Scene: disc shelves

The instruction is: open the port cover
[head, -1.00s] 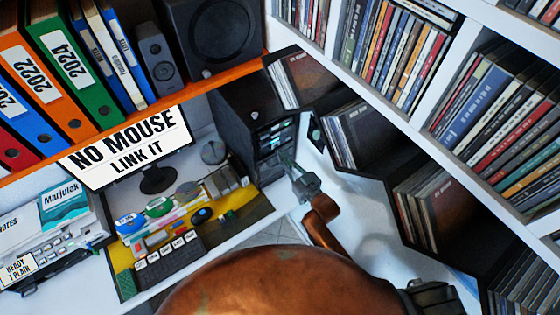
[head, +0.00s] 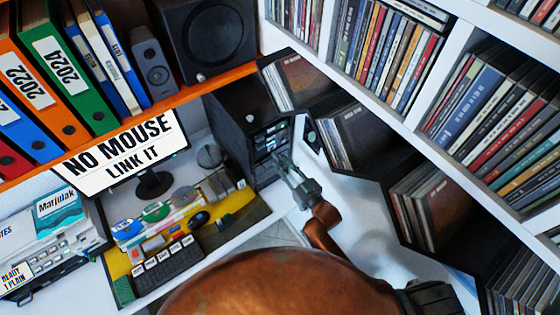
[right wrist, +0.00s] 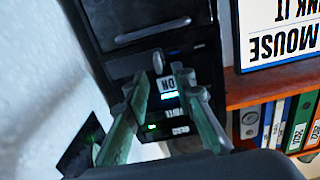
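The black computer tower (head: 234,131) stands in the corner at the desk's right end, its front panel carrying labels and small lights. In the right wrist view, the tower front (right wrist: 150,38) faces me, with a blue-lit slot and white-lettered labels. I cannot clearly make out the port cover or whether it is shut; a small grey rounded piece shows near the fingertips. My right gripper (head: 284,163) is close in front of the panel. In the right wrist view, its two fingers (right wrist: 161,80) stand apart on either side of a label, with nothing clearly held. My left gripper is not in view.
An orange shelf (head: 165,97) with binders and a speaker (head: 212,42) overhangs the desk. A monitor (head: 120,150), keyboard (head: 165,265) and disc stacks lie left of the tower. Disc shelves (head: 425,125) line the right. White surface lies open beside my right arm.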

